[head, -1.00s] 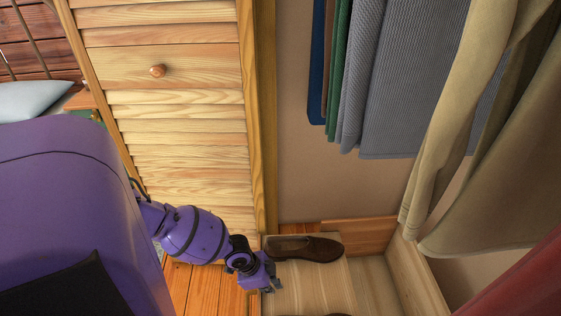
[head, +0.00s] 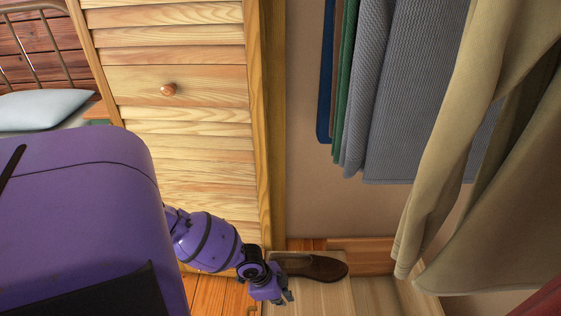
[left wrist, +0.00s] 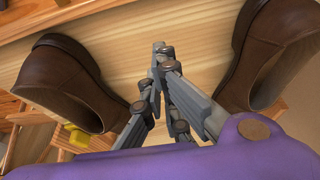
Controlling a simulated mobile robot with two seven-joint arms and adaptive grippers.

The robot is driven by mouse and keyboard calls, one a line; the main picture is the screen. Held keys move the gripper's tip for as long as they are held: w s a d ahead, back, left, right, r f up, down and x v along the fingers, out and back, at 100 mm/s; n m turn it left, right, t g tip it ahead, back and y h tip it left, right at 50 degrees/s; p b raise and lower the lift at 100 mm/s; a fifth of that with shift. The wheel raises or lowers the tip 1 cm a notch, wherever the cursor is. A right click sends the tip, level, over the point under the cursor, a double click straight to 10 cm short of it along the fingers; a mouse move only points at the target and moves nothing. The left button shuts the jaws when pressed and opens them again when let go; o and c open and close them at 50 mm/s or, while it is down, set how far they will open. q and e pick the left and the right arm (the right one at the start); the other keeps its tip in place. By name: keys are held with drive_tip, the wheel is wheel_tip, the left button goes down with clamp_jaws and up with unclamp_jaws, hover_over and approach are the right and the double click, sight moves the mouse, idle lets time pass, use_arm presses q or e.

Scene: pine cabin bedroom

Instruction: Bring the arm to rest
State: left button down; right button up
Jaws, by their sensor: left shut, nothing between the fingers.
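My left gripper (head: 287,297) is low in the head view, at the end of my purple arm, near a brown shoe (head: 312,267) on the pale wooden closet floor. In the left wrist view the gripper (left wrist: 162,50) is shut and empty, its fingertips together. Two brown shoes flank it there, one on the left (left wrist: 70,80) and one on the right (left wrist: 270,55). The fingers are apart from both shoes in that view. My right gripper is in neither view.
A louvered wooden door (head: 180,130) with a round knob (head: 168,89) stands close behind my left arm. Grey (head: 420,90) and beige (head: 490,150) clothes hang at the right. A bed with a pale pillow (head: 42,109) is at the far left.

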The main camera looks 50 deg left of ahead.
use_arm(q)
drive_tip(key=p+v, duration=0.1)
drive_tip(key=v, duration=0.6)
drive_tip(key=shift+s+p, duration=0.3)
drive_tip(key=shift+s, duration=0.05)
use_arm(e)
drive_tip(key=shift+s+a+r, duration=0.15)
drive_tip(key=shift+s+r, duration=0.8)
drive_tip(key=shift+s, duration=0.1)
